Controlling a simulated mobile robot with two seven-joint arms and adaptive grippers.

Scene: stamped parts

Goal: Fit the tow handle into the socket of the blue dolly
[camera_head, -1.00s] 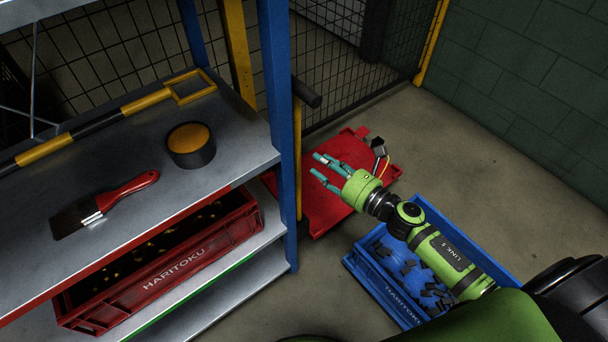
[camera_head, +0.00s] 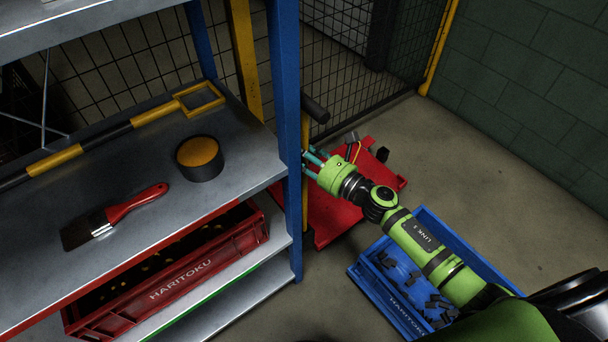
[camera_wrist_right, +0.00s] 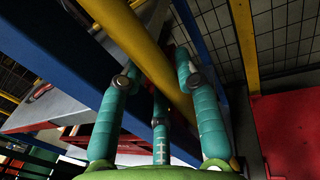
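A yellow pole with a dark crosswise grip (camera_head: 315,108), which looks like the tow handle, stands upright beside the shelf's blue post. My right gripper (camera_head: 308,165) reaches its shaft from the right, low beside the post. In the right wrist view a yellow shaft (camera_wrist_right: 140,40) passes between the spread teal fingers of my right gripper (camera_wrist_right: 160,90). The fingers are apart and I see no clear grip on it. I cannot make out a blue dolly or its socket. My left gripper is not in view.
A red dolly-like platform (camera_head: 335,215) lies on the floor below my right gripper. A blue crate (camera_head: 372,282) with dark parts is under my arm. The shelf (camera_head: 130,215) holds a striped pole (camera_head: 85,147), a brush (camera_head: 135,204) and a tin (camera_head: 199,158). Mesh fencing stands behind.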

